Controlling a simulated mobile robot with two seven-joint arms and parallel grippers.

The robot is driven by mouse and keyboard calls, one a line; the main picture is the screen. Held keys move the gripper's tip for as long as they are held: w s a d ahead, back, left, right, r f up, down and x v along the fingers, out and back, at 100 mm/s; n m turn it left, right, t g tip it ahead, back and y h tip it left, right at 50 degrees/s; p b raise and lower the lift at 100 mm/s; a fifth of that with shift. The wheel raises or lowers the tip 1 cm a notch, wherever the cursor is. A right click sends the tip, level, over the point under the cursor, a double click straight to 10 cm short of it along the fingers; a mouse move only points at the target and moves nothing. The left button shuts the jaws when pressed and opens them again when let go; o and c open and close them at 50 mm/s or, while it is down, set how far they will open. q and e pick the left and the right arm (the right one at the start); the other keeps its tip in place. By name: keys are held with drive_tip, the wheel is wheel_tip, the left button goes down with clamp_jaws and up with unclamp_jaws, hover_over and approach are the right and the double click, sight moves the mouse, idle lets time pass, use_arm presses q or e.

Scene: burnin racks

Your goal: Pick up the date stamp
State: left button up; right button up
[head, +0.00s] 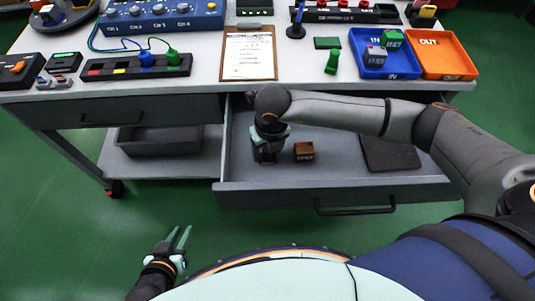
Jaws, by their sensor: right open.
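A small brown block (304,151) with pale marking on its front, too small to read, sits in the open drawer. A green, handle-shaped piece (332,62) stands on the bench top near a flat green pad (327,43). I cannot tell for sure which of these is the date stamp. My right gripper (267,155) points down into the drawer, just left of the brown block and apart from it, open. Nothing shows clearly between its fingers. My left gripper (183,240) is open and empty, low over the green floor in front of the bench.
The open drawer (262,199) also holds a dark flat pad (390,152) at right. On the bench stand a clipboard (249,55), a blue IN tray (400,69) with two small blocks, an orange OUT tray (441,55) and electronic units. A grey bin (160,142) sits on the lower shelf.

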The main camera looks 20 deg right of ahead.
clamp_jaws()
idle(0.5)
